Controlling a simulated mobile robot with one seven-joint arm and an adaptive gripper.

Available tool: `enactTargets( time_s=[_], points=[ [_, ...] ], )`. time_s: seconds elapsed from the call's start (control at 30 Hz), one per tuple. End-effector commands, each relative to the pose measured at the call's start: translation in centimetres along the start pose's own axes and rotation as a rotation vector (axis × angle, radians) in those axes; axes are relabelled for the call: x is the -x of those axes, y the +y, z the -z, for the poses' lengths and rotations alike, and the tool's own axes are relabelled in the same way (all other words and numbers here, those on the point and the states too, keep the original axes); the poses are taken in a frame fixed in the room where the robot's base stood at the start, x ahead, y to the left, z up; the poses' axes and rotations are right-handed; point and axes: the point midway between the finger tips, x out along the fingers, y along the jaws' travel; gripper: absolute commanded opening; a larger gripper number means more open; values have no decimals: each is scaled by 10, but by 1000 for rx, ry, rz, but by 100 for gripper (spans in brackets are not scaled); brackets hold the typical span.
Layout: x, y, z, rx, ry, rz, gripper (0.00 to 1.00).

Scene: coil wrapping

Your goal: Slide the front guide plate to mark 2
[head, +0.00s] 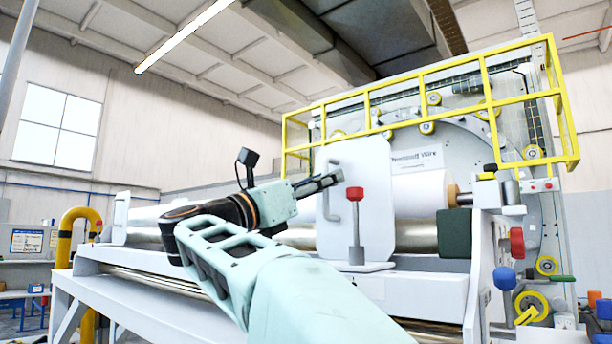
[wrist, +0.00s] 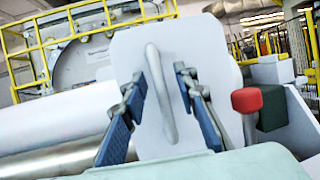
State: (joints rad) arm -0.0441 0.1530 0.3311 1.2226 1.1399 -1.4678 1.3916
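The front guide plate (head: 376,190) is a white upright plate with rounded corners, standing on the machine in front of the roll. It also fills the middle of the wrist view (wrist: 205,60). Its grey bar handle (wrist: 158,85) stands upright on its face; in the head view the handle (head: 331,205) is at the plate's left side. My gripper (head: 325,183) is at the handle. In the wrist view my gripper's blue fingers (wrist: 158,112) are apart, one on each side of the handle, with gaps visible. I cannot make out any mark 2.
A red-knobbed lever (head: 355,225) stands at the plate's base, close to the right finger in the wrist view (wrist: 247,105). The white roll (head: 420,193) and a metal roller (head: 415,236) lie behind the plate. A dark green block (head: 454,233) is to the right. Yellow railing (head: 400,120) is above.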

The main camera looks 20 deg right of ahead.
Motion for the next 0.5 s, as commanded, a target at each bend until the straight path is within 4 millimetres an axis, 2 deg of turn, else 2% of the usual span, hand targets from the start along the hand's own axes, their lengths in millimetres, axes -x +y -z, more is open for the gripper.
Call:
enactTargets(
  time_s=[0.1, 0.37, 0.5],
  points=[
    [-7, 0, 0, 1, 0, 1, 27],
    [-8, 0, 0, 1, 0, 0, 27],
    [-8, 0, 0, 1, 0, 0, 14]
  ],
)
